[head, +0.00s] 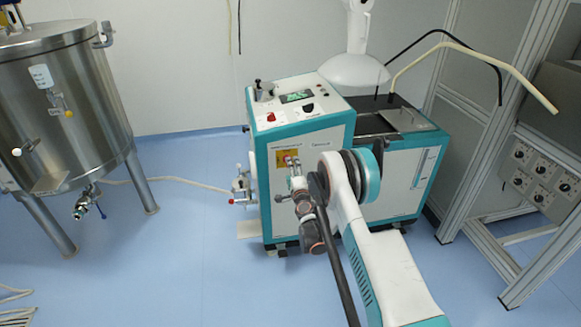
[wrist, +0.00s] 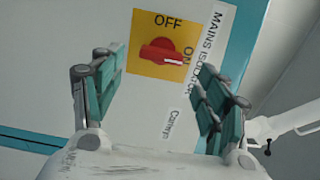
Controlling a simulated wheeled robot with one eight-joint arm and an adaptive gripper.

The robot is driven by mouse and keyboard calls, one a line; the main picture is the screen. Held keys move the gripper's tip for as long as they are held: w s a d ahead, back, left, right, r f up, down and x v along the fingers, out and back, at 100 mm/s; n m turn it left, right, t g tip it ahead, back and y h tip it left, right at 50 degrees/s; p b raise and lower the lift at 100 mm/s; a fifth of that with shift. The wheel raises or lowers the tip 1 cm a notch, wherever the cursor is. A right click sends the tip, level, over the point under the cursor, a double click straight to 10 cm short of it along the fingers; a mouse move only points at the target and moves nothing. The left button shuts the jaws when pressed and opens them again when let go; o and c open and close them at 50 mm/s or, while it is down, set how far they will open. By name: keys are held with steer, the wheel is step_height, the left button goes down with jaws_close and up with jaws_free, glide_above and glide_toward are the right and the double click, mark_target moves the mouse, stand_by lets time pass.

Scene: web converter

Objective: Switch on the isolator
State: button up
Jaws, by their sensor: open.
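The isolator is a red rotary knob (wrist: 157,52) on a yellow plate (wrist: 143,67), with OFF above the knob and ON at its right in the wrist view. The knob's handle lies nearly level there, its white mark at the right end, on the ON side. In the head view the yellow plate (head: 281,159) is on the front of the white and teal machine, partly covered by my gripper (head: 295,168). In the wrist view my gripper (wrist: 160,64) is open, one finger on each side of the knob. The fingers appear apart from it; the exact gap cannot be told.
The machine's top panel (head: 296,100) has a screen and several controls. A steel tank (head: 62,115) stands left, with a hose on the floor. A metal frame (head: 480,140) with a dial panel stands right.

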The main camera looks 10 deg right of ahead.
steer(key=shift+s, duration=1.5)
steer(key=shift+r, duration=0.1)
steer(key=s+a+r+n+g+y, duration=0.1)
steer(key=s+a+r+n, duration=0.15)
steer(key=r, duration=0.55)
steer(key=s+a+r+n+g+y, duration=0.1)
steer(key=r+n, duration=0.2)
steer(key=r, duration=0.5)
steer(key=s+a+r+n+g+y, duration=0.1)
steer(key=s+a+r+n, duration=0.15)
steer(key=r, duration=0.55)
steer(key=s+r+n+g, duration=0.2)
steer(key=s+r+n, duration=0.1)
steer(key=s+r, duration=0.4)
steer(key=s+r+n+g, duration=0.2)
steer(key=s+n+g, duration=0.15)
steer(key=s, duration=1.45)
steer(key=s+d+f+n+g+h, duration=0.1)
steer(key=s+d+f+n, duration=0.1)
steer(key=s, duration=0.9)
steer(key=s+d+f+n+g+h, duration=0.1)
steer(key=s+d+f+h, duration=0.1)
steer(key=s, duration=0.9)
steer(key=shift+d+f+n, duration=0.35)
steer(key=shift+d+f, duration=0.35)
steer(key=shift+d, duration=0.05)
